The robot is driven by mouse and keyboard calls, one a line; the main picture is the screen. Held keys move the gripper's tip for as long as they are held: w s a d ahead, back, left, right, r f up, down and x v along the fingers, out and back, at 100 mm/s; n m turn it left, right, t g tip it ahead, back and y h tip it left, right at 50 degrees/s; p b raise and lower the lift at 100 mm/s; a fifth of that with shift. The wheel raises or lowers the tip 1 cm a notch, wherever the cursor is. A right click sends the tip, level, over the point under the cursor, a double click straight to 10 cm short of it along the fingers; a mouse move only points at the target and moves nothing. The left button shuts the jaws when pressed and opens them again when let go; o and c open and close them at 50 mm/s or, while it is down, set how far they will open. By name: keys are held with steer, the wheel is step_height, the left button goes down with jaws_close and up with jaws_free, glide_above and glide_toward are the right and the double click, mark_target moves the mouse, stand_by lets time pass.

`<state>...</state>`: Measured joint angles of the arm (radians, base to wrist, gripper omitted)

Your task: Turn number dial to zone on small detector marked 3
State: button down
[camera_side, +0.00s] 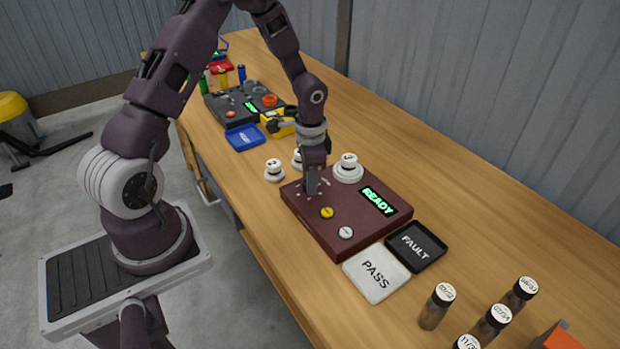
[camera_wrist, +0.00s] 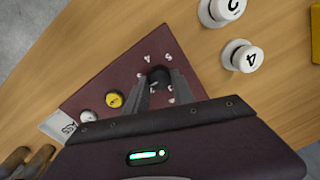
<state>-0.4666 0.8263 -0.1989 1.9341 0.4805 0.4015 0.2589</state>
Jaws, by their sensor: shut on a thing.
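My gripper (camera_side: 312,190) points straight down at the left part of the maroon test box (camera_side: 345,228). In the wrist view its two fingers (camera_wrist: 157,88) are closed on the dark round number dial (camera_wrist: 158,75), one on each side. Small white marks ring the dial; the fingers cover some of them, and I cannot tell where the dial points. A white detector (camera_side: 348,168) sits on a wide white base at the box's back corner; its mark is too small to read surely. Small white detectors (camera_side: 274,170) stand on the table behind the box; one in the wrist view (camera_wrist: 243,56) reads 4.
The box has a yellow button (camera_side: 327,212), a white button (camera_side: 346,232) and a green READY display (camera_side: 378,200). A white PASS tray (camera_side: 376,272) and black FAULT tray (camera_side: 416,246) lie beside it. Several dark bottles (camera_side: 437,306) stand at the front.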

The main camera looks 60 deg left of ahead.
steer(key=shift+m, duration=1.9)
steer(key=c, duration=1.1)
jaws_free()
steer(key=shift+o, duration=0.2)
